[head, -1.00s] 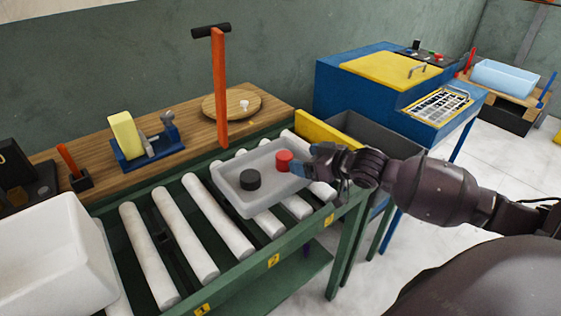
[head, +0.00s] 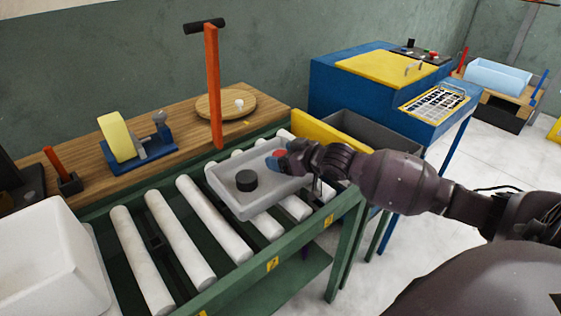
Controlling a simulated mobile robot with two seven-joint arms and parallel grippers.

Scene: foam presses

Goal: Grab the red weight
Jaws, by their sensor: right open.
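The red weight (head: 273,162) sits in the far right part of a shallow grey tray (head: 232,204) on the roller conveyor. A black weight (head: 246,180) sits nearer in the same tray. My right gripper (head: 283,158) reaches in from the right with its fingertips at the red weight and hides part of it. It is open; whether the fingers touch the weight cannot be told. My left gripper is not in view.
An orange upright post (head: 213,90) with a black crossbar stands behind the tray. A white bin (head: 45,262) is at the left end of the rollers (head: 180,246). A grey bin (head: 370,132) and blue machine (head: 335,90) stand at the right. The middle rollers are clear.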

